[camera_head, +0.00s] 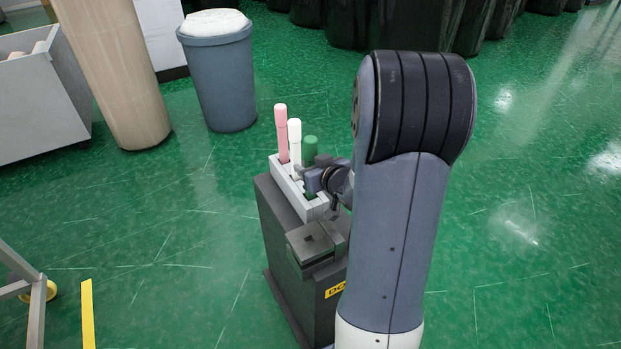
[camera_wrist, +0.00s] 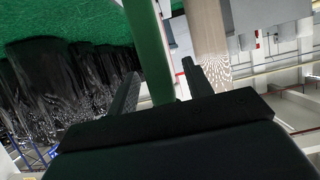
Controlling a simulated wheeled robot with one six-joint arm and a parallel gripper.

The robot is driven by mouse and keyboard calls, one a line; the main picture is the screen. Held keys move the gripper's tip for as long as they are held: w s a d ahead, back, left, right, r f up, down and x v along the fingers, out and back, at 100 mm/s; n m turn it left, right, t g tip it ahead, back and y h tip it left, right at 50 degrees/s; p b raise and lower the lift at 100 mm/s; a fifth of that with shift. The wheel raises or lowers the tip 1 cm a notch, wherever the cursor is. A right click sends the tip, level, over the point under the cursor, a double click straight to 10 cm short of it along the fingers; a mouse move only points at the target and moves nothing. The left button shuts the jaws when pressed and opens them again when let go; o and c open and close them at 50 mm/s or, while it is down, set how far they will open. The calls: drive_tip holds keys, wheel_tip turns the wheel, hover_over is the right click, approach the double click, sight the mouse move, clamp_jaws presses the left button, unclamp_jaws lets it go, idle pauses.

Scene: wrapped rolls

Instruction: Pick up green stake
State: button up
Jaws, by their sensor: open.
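The green stake (camera_head: 310,148) stands upright in the light grey holder (camera_head: 290,190), to the right of the white and pink stakes in the head view. My gripper (camera_head: 316,180) is at the holder, just below the green stake's visible top. In the wrist view the green stake (camera_wrist: 150,48) runs between the two spread fingers of my gripper (camera_wrist: 160,74), with a gap visible beside the right finger. The fingers are open. The stake's lower part is hidden by my gripper and the holder.
A pink stake (camera_head: 282,132) and a white stake (camera_head: 295,140) stand close by in the same holder. The holder sits on a dark box (camera_head: 276,225). A grey bin (camera_head: 220,80) and a brown wrapped roll (camera_head: 113,75) stand behind.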

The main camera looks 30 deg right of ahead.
drive_tip(key=shift+x, duration=1.2)
clamp_jaws()
